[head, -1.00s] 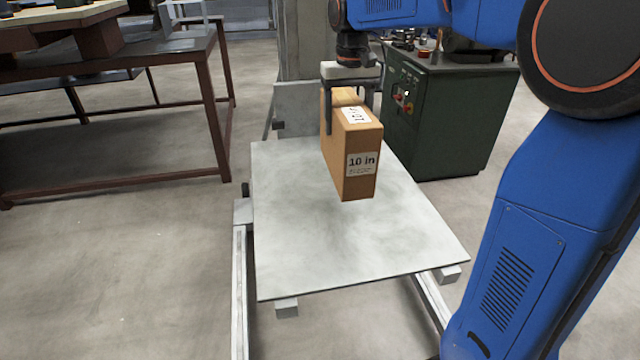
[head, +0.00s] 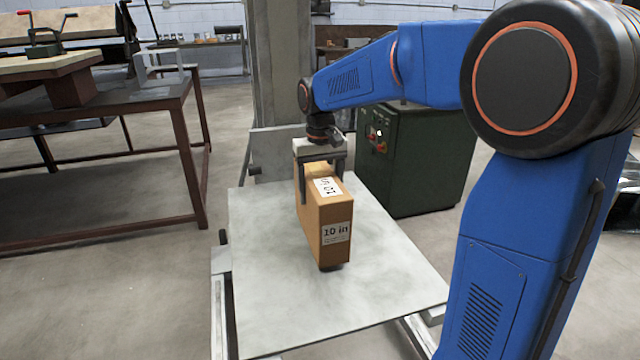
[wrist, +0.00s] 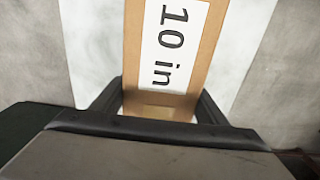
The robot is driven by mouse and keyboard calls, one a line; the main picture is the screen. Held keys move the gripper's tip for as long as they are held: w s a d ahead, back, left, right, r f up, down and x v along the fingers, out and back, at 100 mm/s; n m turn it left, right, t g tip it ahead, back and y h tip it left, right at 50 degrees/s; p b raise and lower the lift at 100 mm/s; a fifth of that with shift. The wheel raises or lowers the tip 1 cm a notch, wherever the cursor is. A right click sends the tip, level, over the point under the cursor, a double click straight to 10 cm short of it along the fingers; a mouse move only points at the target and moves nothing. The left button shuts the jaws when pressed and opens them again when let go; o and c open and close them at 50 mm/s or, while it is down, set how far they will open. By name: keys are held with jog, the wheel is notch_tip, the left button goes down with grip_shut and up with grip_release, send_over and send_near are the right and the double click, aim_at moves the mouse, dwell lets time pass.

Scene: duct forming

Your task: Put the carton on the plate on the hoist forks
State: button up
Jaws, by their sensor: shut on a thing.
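The carton (head: 318,225) is a brown box with white "10 in" labels, upright over the middle of the plate. The plate (head: 385,285) is a flat grey sheet lying on the hoist forks (head: 222,300), which are mostly hidden beneath it. My gripper (head: 322,190) is shut on the carton near its top, one finger on each side. A dark patch shows under the carton's near bottom edge, so it is on or very close to the plate; I cannot tell which. In the wrist view the carton (wrist: 132,60) sits between both fingers of my gripper (wrist: 160,105).
The hoist mast (head: 278,80) stands behind the plate. A green machine cabinet (head: 425,165) is behind it to the right. A brown workbench (head: 150,112) stands at the left. Bare plate surrounds the carton.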

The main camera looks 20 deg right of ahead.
jog(key=shift+f, duration=0.9)
jog(key=o, duration=2.1)
jog(key=shift+f, duration=0.15)
